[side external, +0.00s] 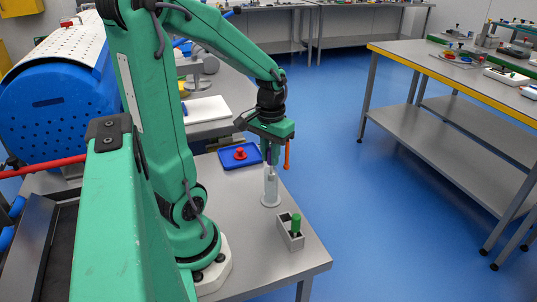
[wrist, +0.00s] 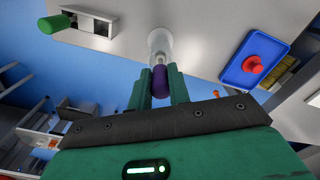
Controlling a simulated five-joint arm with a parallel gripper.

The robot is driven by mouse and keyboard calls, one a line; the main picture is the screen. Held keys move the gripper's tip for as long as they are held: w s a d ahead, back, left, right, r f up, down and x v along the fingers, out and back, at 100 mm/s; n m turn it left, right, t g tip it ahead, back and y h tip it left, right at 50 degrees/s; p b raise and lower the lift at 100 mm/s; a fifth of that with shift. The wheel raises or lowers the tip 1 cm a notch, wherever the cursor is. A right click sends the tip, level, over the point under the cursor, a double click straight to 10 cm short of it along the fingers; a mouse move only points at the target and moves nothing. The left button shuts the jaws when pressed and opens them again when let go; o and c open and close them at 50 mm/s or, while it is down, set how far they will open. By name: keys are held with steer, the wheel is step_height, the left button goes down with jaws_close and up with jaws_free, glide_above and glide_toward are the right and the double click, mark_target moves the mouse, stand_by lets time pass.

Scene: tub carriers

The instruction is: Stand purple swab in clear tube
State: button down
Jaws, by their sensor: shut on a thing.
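The purple swab (wrist: 160,82) is held between the two fingers of my gripper (wrist: 160,92) in the wrist view. My gripper (side external: 268,156) is shut on its purple end, which shows only as a small dark patch between the fingers in the side view. The clear tube (side external: 270,190) stands upright on the grey table, directly below my gripper. In the wrist view the clear tube (wrist: 159,40) lies straight ahead of the swab, and the swab's pale end meets its mouth. I cannot tell how deep the swab reaches inside.
A grey block (side external: 286,236) with a green swab (side external: 296,224) stands near the table's front corner. A blue tray (side external: 228,160) with a red knobbed piece (side external: 240,153) lies behind the tube. The table between tube and block is clear.

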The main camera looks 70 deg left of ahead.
steer(key=shift+f, duration=0.65)
stand_by(0.8)
steer(key=c, duration=0.7)
jaws_free()
steer(key=shift+r, duration=0.15)
steer(key=shift+r, duration=3.9)
steer(key=shift+d, duration=0.1)
